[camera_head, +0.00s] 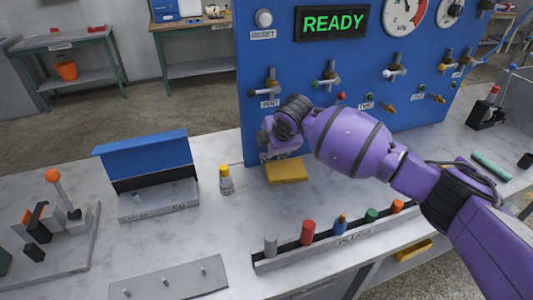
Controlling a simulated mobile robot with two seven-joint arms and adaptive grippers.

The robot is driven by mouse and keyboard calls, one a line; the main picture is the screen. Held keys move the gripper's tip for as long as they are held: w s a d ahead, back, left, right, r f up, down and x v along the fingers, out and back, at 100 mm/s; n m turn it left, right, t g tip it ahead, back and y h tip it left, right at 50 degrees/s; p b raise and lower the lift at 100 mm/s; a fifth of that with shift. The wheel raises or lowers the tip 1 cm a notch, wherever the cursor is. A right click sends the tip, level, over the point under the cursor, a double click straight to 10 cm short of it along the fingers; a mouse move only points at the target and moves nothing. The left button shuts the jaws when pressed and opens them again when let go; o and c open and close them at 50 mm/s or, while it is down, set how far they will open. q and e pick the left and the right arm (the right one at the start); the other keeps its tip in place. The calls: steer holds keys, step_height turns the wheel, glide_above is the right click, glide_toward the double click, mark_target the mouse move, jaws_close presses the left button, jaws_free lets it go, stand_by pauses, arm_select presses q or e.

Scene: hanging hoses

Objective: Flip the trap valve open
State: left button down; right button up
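The blue panel (300,60) carries several valves with small labels. I cannot read for sure which label says trap. A valve with a dark lever (267,91) sits at the panel's left above a label like VENT (270,103). A valve with a green-tipped lever (327,77) and one with a white lever (396,69) are to its right. My purple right arm comes in from the right, and my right gripper (276,148) is low in front of the panel's left part, above a yellow block. It touches no valve that I can see; its fingers are partly hidden. My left gripper is not in view.
A READY display (333,22) and gauges (405,14) are on the panel. On the bench are a yellow block (287,172), a yellow-capped bottle (226,181), a blue-lidded box (145,165) and a rack of coloured plugs (330,240). An orange-knobbed lever (54,177) stands left.

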steer(key=x, duration=0.5)
steer(key=shift+b, duration=0.3)
jaws_close()
